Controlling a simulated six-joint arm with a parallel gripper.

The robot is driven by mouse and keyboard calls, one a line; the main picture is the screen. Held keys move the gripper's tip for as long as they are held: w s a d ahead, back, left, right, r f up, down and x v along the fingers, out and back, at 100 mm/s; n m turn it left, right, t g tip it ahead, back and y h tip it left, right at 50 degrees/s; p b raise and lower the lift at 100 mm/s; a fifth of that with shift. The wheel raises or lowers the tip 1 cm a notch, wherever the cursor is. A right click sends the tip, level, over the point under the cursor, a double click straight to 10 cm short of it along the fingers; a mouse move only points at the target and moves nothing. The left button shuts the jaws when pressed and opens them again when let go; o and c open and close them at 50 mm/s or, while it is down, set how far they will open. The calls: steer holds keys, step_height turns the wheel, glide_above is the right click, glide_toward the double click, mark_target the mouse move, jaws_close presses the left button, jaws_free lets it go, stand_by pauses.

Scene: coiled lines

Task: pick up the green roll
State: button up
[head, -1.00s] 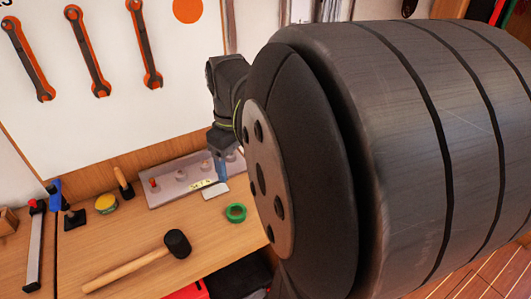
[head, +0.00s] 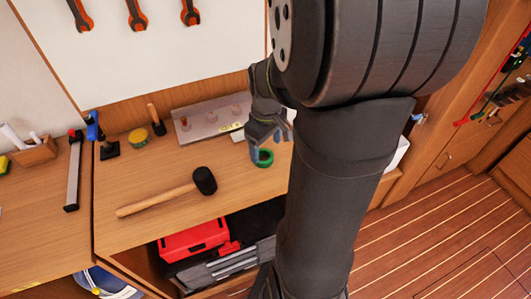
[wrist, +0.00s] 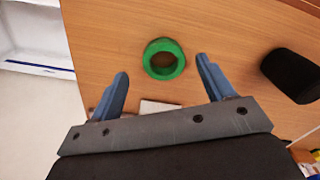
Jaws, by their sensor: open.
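The green roll (head: 266,158) lies flat on the wooden workbench, close to its right end. In the wrist view the green roll (wrist: 164,46) shows as a thick ring with wood visible through its hole. My gripper (head: 270,145) is above the bench beside the roll in the head view. In the wrist view its two blue fingers (wrist: 162,70) are apart and empty. The roll lies just beyond the fingertips, roughly centred between them. I cannot tell the height of the fingers above the bench.
A black-headed mallet (head: 204,181) lies left of the roll and also shows in the wrist view (wrist: 292,74). A metal tray (head: 205,123) stands behind, with a white block (head: 238,136) near it. A yellow-topped round thing (head: 137,137) lies left. An open shelf below holds a red toolbox (head: 194,240).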

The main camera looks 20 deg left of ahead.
mark_target(265, 153)
steer(key=shift+s+a+f, duration=0.1)
steer(key=shift+a+f, duration=0.1)
steer(key=shift+f, duration=1.7)
steer(key=c, duration=1)
steer(key=shift+c, duration=0.2)
steer(key=shift+r, duration=0.1)
steer(key=shift+r, duration=0.45)
steer(key=r, duration=0.2)
steer(key=d+r, duration=0.1)
steer(key=r, duration=0.1)
steer(key=shift+d, duration=0.15)
steer(key=d+r, duration=0.6)
steer(key=d, duration=0.4)
steer(key=shift+d, duration=0.2)
